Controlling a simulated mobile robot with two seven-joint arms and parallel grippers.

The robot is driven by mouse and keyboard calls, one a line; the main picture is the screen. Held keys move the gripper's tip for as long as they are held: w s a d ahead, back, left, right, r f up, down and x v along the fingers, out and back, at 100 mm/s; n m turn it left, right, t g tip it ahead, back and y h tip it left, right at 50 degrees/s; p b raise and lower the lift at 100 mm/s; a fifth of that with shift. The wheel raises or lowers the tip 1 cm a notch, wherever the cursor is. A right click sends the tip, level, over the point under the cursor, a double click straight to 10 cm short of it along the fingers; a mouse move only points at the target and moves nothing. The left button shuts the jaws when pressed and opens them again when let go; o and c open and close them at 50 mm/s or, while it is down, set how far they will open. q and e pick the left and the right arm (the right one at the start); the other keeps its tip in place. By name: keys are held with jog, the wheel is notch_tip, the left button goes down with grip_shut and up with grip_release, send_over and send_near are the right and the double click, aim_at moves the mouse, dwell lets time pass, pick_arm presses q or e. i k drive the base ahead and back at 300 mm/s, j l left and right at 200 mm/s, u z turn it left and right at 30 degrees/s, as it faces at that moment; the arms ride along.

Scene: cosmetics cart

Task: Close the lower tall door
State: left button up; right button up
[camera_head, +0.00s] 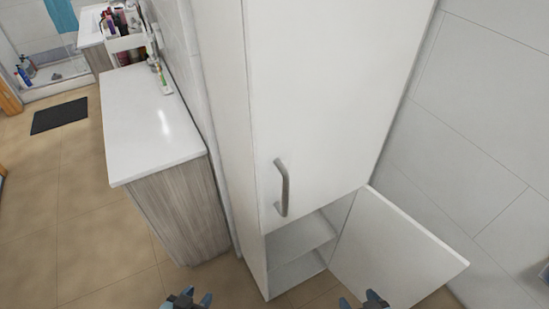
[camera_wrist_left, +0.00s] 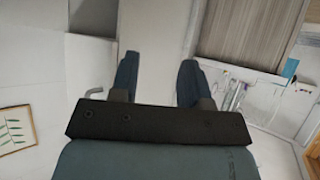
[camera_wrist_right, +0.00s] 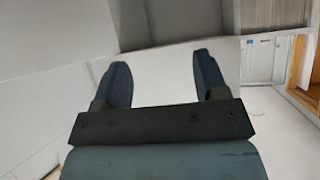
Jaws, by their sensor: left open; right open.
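The lower tall door (camera_head: 395,252) is a white panel at the bottom of a tall white cabinet (camera_head: 315,95). It stands wide open, swung out to the right. Behind it the lower compartment shows a white shelf (camera_head: 300,237) and looks empty. The upper door above it is shut and carries a grey bar handle (camera_head: 282,187). My left gripper (camera_head: 188,298) is open and empty at the bottom edge, left of the cabinet. My right gripper (camera_head: 364,299) is open and empty in front of the lower door's lower left part; I cannot tell if it touches.
A white-topped counter (camera_head: 150,115) with wood-grain sides stands left of the cabinet. A cart (camera_head: 122,42) with bottles is behind it. A dark mat (camera_head: 59,116) lies on the tan floor. A tiled wall (camera_head: 490,120) is close on the right of the door.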

aim_at(380, 248)
jog(key=l+z, duration=0.25)
jog(key=l, duration=0.45)
jog(key=l+z, duration=0.25)
jog(key=l, duration=0.4)
jog(key=i+l+z, duration=0.25)
jog(key=l, duration=0.4)
jog(key=k, duration=0.05)
